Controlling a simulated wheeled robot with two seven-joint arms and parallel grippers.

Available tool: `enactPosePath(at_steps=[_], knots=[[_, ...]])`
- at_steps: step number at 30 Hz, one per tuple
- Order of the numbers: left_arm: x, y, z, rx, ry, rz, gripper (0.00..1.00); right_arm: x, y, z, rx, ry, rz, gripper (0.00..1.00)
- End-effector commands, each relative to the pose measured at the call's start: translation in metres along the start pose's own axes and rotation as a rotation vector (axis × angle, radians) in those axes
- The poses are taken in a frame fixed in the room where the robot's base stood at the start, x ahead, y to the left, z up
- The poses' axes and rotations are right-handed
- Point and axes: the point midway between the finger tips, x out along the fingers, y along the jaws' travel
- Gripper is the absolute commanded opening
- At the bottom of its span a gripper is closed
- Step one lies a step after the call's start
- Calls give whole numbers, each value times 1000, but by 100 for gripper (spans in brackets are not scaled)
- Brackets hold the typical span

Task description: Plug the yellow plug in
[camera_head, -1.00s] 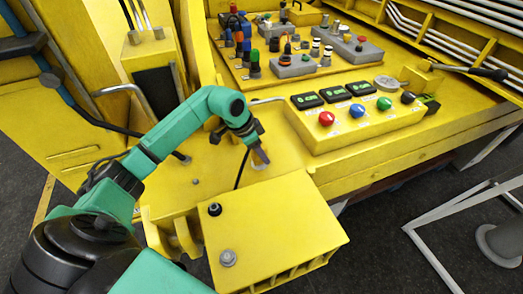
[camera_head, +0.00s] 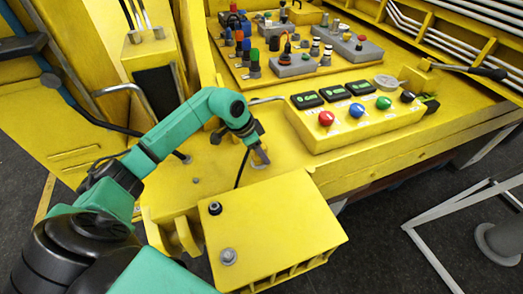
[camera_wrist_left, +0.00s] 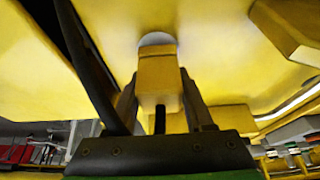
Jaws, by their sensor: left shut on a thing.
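My left gripper (camera_head: 260,157) is at the end of the green arm, low over the yellow deck, behind the yellow box. In the left wrist view its two dark fingers are shut on the yellow plug (camera_wrist_left: 158,78), one on each side. A pale grey round part (camera_wrist_left: 157,39) shows just beyond the plug's far end. I cannot tell whether the plug touches it. A black cable (camera_head: 242,168) hangs below the gripper in the head view. The plug itself is too small to make out there. My right gripper is in neither view.
A yellow box (camera_head: 275,225) with two knobs stands in front of the gripper. A control box (camera_head: 350,115) with coloured buttons and small displays sits to the right. Several connectors stand on a panel (camera_head: 228,62) behind. A grey metal frame (camera_head: 440,215) stands at the right.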

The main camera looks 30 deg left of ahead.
Motion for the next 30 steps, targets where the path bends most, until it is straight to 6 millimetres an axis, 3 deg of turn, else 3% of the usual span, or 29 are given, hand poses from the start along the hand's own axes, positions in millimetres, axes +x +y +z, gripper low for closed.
enactPosePath(at_steps=[30], knots=[[15,0,6,-1,0,0,0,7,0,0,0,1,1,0]])
